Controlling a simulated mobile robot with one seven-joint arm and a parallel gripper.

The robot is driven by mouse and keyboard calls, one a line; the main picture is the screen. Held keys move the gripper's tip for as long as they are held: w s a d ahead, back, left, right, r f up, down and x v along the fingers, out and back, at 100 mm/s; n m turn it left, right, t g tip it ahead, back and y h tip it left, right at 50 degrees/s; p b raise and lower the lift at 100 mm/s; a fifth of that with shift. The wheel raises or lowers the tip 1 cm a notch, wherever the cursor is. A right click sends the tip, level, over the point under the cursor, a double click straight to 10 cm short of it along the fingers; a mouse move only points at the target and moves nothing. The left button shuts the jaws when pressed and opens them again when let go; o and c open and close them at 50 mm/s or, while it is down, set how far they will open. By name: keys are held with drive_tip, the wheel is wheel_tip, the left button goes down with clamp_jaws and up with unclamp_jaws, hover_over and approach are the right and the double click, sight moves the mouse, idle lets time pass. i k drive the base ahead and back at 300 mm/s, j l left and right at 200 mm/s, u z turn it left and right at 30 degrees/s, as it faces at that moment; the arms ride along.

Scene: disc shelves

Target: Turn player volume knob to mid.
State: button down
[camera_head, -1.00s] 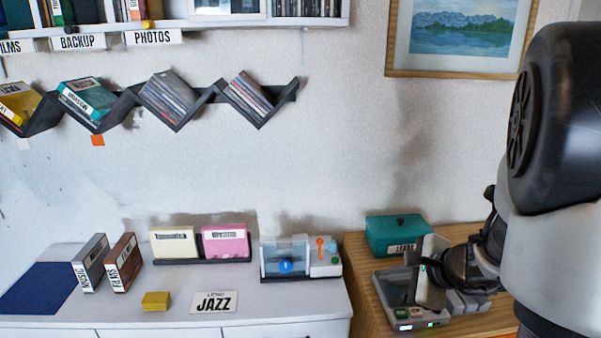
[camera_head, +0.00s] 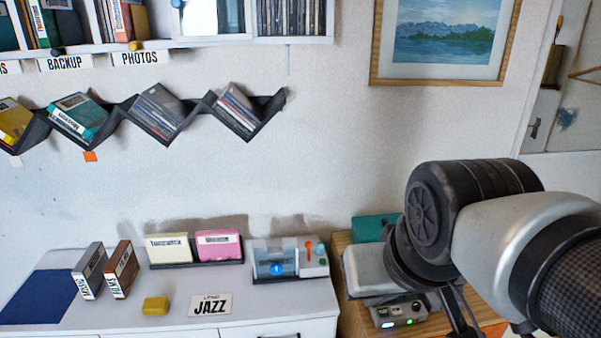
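The player (camera_head: 384,316) is a grey box on the wooden cabinet at the lower right. Its front edge shows lit white and green buttons and a small dark round part (camera_head: 417,307) that may be the volume knob; its setting is too small to read. My arm comes in from the right and hides the player's right side.
A teal box (camera_head: 371,228) stands behind the player, partly hidden by my arm. To the left, the white cabinet holds a clear-fronted device (camera_head: 275,262), a cream case (camera_head: 168,248), a pink case (camera_head: 218,246) and a JAZZ card (camera_head: 210,305).

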sight(416, 306)
drive_tip(key=l+z, duration=0.1)
drive_tip(key=z, duration=0.25)
drive_tip(key=k+l+z, duration=0.1)
drive_tip(key=z, duration=0.2)
drive_tip(key=i+l+u, duration=0.2)
drive_tip(key=l, duration=0.2)
drive_tip(key=i+l+u, duration=0.1)
drive_tip(key=l+u, duration=0.4)
drive_tip(key=l, duration=0.15)
drive_tip(key=k+j, duration=0.15)
drive_tip(key=i+l, duration=0.15)
drive_tip(key=i, duration=0.05)
